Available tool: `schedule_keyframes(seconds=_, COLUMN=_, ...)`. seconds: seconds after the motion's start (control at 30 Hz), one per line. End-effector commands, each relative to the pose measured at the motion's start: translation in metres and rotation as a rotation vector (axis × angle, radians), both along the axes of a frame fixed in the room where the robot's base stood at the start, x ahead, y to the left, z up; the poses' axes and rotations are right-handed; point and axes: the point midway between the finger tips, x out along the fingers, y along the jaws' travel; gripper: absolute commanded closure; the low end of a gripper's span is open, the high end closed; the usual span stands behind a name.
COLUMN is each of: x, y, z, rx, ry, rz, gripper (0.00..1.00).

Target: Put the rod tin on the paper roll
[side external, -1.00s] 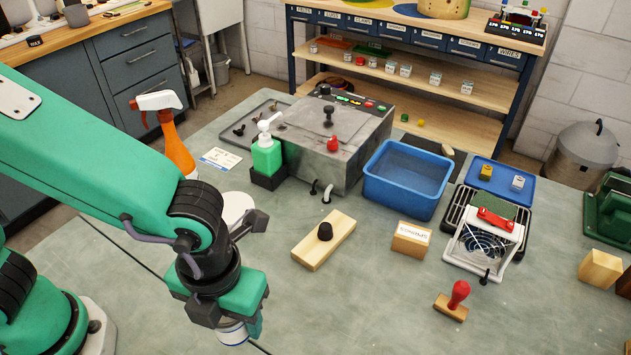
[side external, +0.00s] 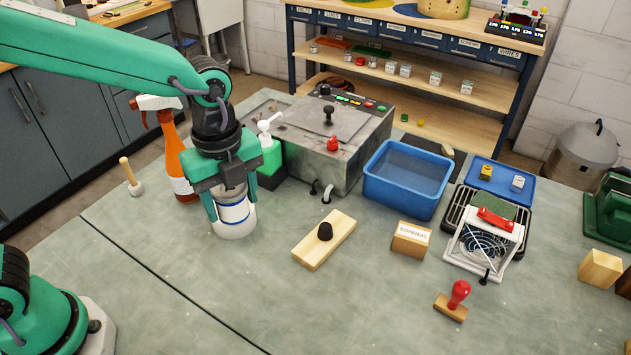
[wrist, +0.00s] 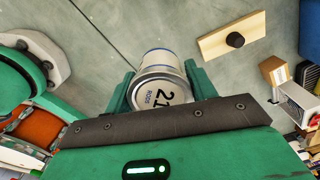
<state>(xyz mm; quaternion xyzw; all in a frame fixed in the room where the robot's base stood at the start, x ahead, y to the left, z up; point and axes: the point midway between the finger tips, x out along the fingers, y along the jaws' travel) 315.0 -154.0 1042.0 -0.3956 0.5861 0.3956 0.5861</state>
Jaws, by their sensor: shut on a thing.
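The rod tin (side external: 232,211) is a white can with blue bands, held upright between the fingers of my gripper (side external: 226,203). In the wrist view my gripper (wrist: 160,88) is shut on the tin (wrist: 160,92), whose end reads "RODS" and "21". The tin is at the paper roll's place, left of the green soap bottle. A plain white part just under the tin looks like the paper roll (side external: 236,231), mostly hidden by tin and fingers. I cannot tell whether the tin touches it.
An orange spray bottle (side external: 176,165) and the green soap bottle (side external: 270,158) stand close behind my gripper. A wooden block with a dark knob (side external: 310,250) lies to the right, before a grey machine (side external: 340,150) and a blue bin (side external: 385,200).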

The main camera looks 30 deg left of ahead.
Motion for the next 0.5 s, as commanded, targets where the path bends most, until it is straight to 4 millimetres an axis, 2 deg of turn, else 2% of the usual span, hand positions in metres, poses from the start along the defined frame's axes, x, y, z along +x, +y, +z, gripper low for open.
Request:
schedule_keyframes(seconds=0.13, x=0.007, y=0.010, z=0.003, rx=0.000, ry=-0.001, rz=0.059, gripper=0.72)
schedule_keyframes(seconds=0.5, x=0.012, y=0.017, z=0.000, rx=0.000, ry=0.001, rz=0.074, gripper=0.72)
